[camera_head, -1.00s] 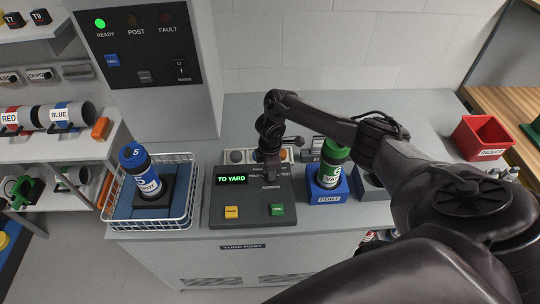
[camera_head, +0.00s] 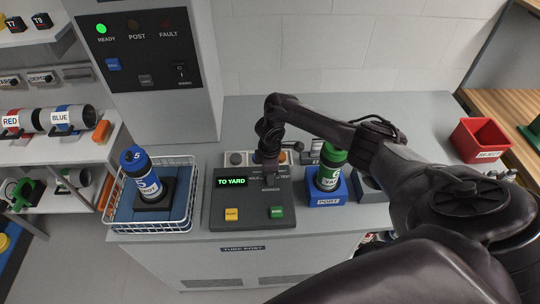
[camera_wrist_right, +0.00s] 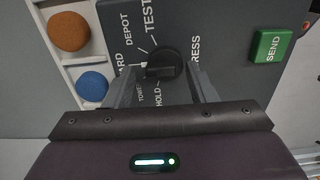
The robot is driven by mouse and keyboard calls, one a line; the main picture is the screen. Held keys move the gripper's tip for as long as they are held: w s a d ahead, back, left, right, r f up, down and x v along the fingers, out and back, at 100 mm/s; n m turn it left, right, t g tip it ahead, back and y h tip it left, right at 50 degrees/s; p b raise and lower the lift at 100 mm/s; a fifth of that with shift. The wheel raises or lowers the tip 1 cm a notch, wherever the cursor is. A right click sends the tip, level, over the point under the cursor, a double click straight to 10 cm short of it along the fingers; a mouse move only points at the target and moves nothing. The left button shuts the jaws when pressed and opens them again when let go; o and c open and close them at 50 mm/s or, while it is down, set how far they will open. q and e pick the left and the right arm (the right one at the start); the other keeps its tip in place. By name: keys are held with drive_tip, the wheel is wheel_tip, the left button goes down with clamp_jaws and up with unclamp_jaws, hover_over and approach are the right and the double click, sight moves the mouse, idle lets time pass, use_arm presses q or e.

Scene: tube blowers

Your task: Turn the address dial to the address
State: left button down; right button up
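The address dial (camera_wrist_right: 160,63) is a dark round knob with a raised bar, on the dark console (camera_head: 222,212). Printed words such as DEPOT, TEST and HOLD surround it in the right wrist view. The console display (camera_head: 231,182) reads TO YARD in green. My right gripper (camera_wrist_right: 167,72) points down at the dial, with its two fingers apart, one on each side of the knob. I cannot tell whether either finger touches it. In the head view the gripper (camera_head: 269,178) hides most of the dial. My left gripper is not in view.
A wire basket (camera_head: 190,216) with a blue-capped tube (camera_head: 139,170) stands left of the console. A green-capped tube (camera_head: 328,172) sits in the blue port (camera_head: 329,195) close on the right. A yellow button (camera_head: 232,214) and green SEND button (camera_head: 276,212) are on the console.

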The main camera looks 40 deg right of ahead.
wheel_tip(320, 180, up, 4)
drive_tip(key=shift+r+b, duration=0.1)
drive_tip(key=shift+b, duration=0.3)
wheel_tip(320, 180, up, 3)
drive_tip(key=shift+f+p, duration=0.1)
drive_tip(key=shift+p, duration=0.4)
drive_tip(key=shift+r, duration=0.4)
drive_tip(key=shift+f, duration=0.1)
